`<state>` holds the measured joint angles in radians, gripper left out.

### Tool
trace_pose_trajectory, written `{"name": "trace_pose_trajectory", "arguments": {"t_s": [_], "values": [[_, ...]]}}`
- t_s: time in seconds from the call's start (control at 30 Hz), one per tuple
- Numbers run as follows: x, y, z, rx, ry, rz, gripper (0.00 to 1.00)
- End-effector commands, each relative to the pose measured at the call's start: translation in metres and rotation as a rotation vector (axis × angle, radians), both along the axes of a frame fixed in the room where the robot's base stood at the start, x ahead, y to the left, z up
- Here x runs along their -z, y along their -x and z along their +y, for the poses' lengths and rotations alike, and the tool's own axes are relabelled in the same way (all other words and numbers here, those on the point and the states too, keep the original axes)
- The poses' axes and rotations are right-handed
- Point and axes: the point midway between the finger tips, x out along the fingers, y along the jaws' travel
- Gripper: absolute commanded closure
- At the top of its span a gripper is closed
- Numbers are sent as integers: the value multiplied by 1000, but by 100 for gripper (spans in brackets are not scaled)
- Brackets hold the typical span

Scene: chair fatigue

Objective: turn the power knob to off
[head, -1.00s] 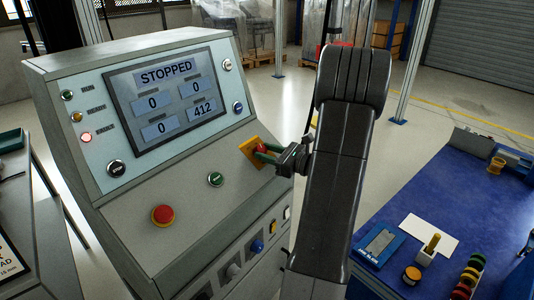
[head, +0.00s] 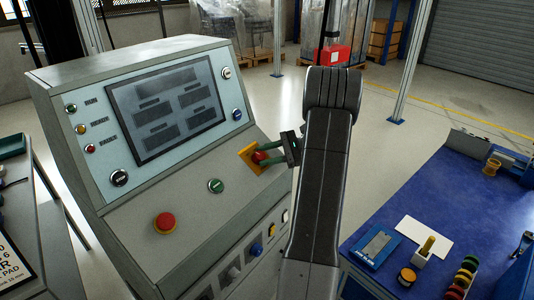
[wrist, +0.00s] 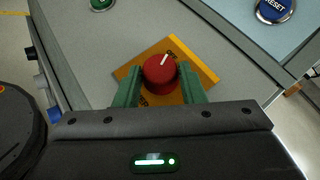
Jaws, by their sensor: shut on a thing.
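The power knob (wrist: 160,72) is red with a white pointer line and sits on a square orange-yellow plate (wrist: 203,68) with dark lettering. In the wrist view the pointer aims up and slightly right, toward partly readable lettering at the plate's upper edge. In the head view the knob (head: 259,157) is at the right of the console's sloping panel. My gripper (wrist: 158,88) has green fingers on both sides of the knob, shut on it. It also shows in the head view (head: 270,158). The lower part of the plate is partly hidden by my gripper.
The console screen (head: 168,108) is dark. A red emergency button (head: 165,222) and a green button (head: 216,186) sit on the same panel, left of the knob. A blue reset button (wrist: 274,8) is near in the wrist view. A blue-topped table (head: 440,210) stands at the right.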

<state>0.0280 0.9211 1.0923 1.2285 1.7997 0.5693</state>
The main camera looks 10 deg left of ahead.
Motion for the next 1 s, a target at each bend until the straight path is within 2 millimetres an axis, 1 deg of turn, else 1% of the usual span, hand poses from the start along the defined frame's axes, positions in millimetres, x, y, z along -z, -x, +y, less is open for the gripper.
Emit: {"name": "trace_pose_trajectory", "arguments": {"t_s": [0.3,0.7,0.73,0.8,0.83,1.0], "values": [[-1,-1,0,-62,17,-35,86],[0,-1,1,-66,19,-38,86],[0,-1,1,-66,19,-38,60],[0,-1,1,-66,19,-38,46],[-1,-1,1,-66,19,-38,42],[-1,-1,1,-65,18,-38,42]]}}
